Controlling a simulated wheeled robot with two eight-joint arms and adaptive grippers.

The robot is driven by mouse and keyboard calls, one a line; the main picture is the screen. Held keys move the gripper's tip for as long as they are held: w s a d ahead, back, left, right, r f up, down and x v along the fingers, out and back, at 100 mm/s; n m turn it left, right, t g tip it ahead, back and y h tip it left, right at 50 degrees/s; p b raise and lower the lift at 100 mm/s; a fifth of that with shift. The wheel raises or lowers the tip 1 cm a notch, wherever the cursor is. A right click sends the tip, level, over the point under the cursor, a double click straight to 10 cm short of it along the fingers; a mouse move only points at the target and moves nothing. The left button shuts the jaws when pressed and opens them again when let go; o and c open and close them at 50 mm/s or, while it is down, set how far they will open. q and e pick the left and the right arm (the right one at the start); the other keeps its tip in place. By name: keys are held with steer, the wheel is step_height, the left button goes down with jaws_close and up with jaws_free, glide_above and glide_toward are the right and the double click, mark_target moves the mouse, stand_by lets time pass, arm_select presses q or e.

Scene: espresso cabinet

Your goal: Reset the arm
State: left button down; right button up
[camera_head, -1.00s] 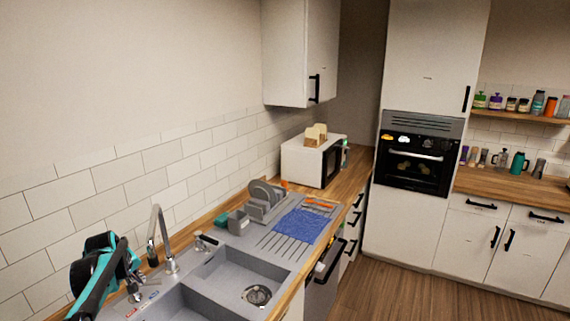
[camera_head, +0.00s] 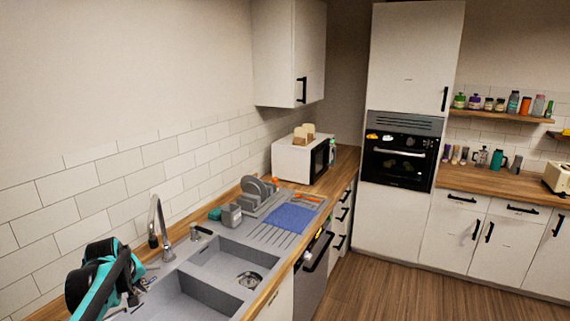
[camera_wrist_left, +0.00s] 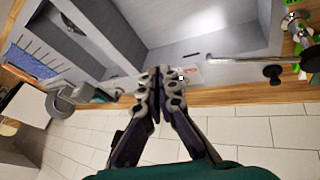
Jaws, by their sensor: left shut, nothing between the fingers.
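My left arm (camera_head: 98,280), teal and black, is folded at the lower left of the head view, beside the sink. My left gripper (camera_head: 136,292) is small and partly hidden there, over the near left edge of the sink. In the left wrist view the fingers of my left gripper (camera_wrist_left: 165,78) are together and hold nothing. They appear in front of the sink's rim near a small white label (camera_wrist_left: 188,75). My right gripper is not in view.
The grey sink (camera_head: 215,255) has a tall faucet (camera_head: 158,225) close to my left arm. A dish rack (camera_head: 258,192), blue mat (camera_head: 290,218) and white microwave (camera_head: 293,160) stand beyond. The wooden floor (camera_head: 400,285) at right is clear.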

arm_select(q)
steer(key=s+d+m+b, duration=0.2)
steer(key=s+d+m, duration=0.1)
steer(key=s+d, duration=0.55)
arm_select(e)
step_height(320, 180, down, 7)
steer(key=b, duration=0.4)
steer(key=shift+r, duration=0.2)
arm_select(q)
steer(key=s+d+f+m, duration=0.3)
steer(key=s+d+f, duration=0.2)
steer(key=s+d, duration=0.2)
steer(key=s+d+f+m+t+h, duration=0.1)
steer(key=s+d+f+m, duration=0.2)
steer(key=s+d+f, duration=0.2)
steer(key=s+d, duration=0.3)
steer(key=s, duration=0.4)
steer(key=shift+m, duration=0.3)
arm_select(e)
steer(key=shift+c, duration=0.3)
arm_select(q)
steer(key=shift+s, duration=0.1)
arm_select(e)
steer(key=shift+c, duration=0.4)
arm_select(q)
steer(key=shift+a+r, duration=0.1)
steer(key=shift+a, duration=0.05)
